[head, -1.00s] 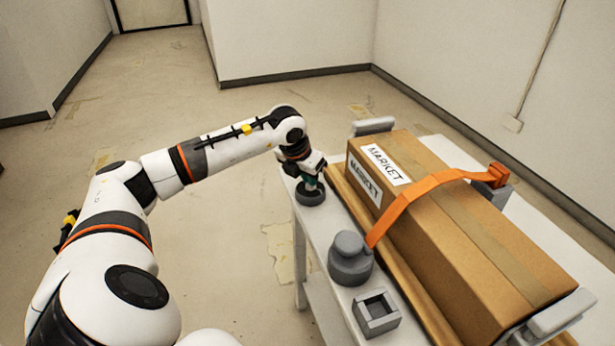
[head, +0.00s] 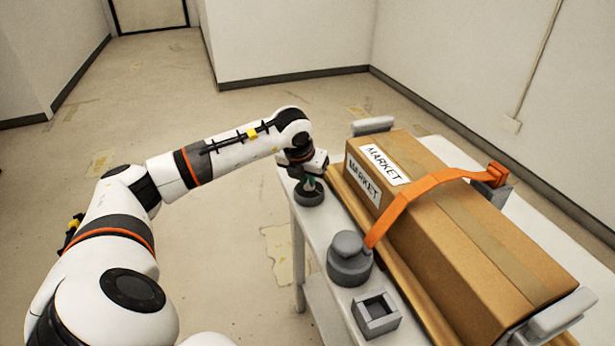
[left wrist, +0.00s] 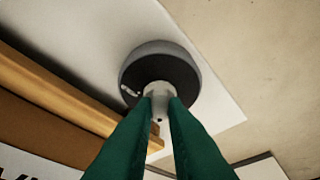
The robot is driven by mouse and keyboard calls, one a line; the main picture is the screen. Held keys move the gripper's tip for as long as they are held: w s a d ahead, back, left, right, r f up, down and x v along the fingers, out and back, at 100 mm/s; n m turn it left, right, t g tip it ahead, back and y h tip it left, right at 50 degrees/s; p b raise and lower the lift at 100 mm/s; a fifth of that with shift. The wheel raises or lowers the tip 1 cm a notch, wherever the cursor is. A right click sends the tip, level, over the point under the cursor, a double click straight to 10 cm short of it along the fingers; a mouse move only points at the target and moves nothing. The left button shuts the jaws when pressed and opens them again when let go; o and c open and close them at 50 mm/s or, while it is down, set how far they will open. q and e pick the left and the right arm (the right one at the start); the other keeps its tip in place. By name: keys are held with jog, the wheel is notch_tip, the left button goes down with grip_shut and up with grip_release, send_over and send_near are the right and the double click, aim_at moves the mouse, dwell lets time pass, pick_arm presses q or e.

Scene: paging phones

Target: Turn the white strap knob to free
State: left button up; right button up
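The white strap knob (left wrist: 158,92) stands at the middle of a dark round base (left wrist: 182,68) in the left wrist view. In the head view this base (head: 308,196) sits near the far left corner of the white table. My left gripper (left wrist: 160,103) has its green fingers on both sides of the knob, seemingly closed on it. In the head view the left gripper (head: 312,184) points down at the base, and its hand hides most of the knob. My right gripper is not in view.
A cardboard box (head: 470,235) marked MARKET lies on the table (head: 333,290), with an orange strap (head: 405,197) across it. A grey round knob-like post (head: 349,258) and a grey square holder (head: 376,313) stand along the near left edge. Floor left of the table is clear.

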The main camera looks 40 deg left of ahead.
pick_arm(q)
jog(key=o, duration=0.4)
jog(key=shift+c, duration=0.2)
jog(key=v, duration=1.2)
jog(key=shift+s+f, duration=0.1)
